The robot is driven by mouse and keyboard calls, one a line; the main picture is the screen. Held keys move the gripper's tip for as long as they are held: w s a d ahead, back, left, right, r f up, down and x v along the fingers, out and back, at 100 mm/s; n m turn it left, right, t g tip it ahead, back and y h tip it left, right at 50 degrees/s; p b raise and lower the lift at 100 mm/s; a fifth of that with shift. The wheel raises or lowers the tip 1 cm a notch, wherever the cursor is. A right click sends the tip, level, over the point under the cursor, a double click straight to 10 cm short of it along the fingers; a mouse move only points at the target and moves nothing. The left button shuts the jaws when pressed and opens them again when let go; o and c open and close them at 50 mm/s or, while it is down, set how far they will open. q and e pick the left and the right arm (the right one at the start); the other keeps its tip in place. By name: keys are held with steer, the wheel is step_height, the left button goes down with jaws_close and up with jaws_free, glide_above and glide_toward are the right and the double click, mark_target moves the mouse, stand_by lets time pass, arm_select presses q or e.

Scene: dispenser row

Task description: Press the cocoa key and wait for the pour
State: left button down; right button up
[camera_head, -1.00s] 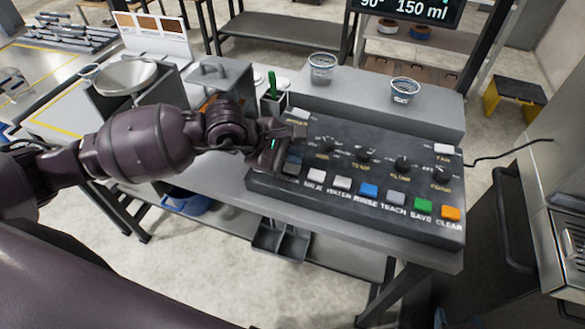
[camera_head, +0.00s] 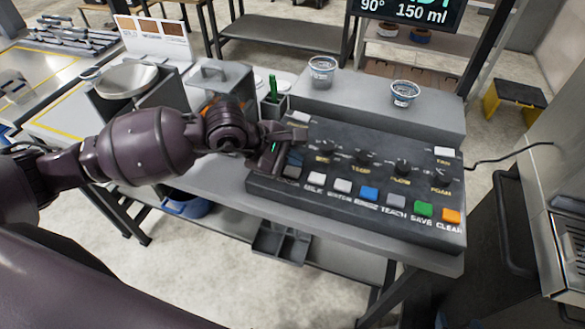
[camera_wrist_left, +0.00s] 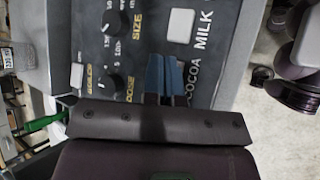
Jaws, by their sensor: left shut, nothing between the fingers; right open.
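The dark control panel (camera_head: 350,170) has a front row of keys. The cocoa key (camera_head: 292,171) is the dark brownish one at the left end, beside the white milk key (camera_head: 316,178). My left gripper (camera_head: 290,158) is shut and empty, its tips low over the panel at the cocoa key. In the left wrist view the bluish fingertips (camera_wrist_left: 165,76) lie beside the COCOA label and hide the key there. I cannot tell whether they touch or press it. The milk key (camera_wrist_left: 180,25) shows clear of them. My right gripper is not in view.
Two clear cups, one at the back left (camera_head: 321,70) and one at the right (camera_head: 404,93), stand on the grey ledge behind the panel. A screen (camera_head: 410,10) above reads 90° and 150 ml under cut-off teal text. Several knobs rise behind the keys.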

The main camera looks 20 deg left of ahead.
steer(key=shift+f, duration=0.1)
stand_by(0.3)
steer(key=shift+s+f, duration=0.2)
steer(key=shift+s, duration=0.25)
arm_select(q)
steer(key=shift+f, duration=0.1)
arm_select(e)
steer(key=shift+f, duration=0.1)
arm_select(q)
steer(key=shift+f+b, duration=0.4)
arm_select(e)
steer(key=shift+w+f, duration=0.15)
steer(key=shift+w, duration=0.25)
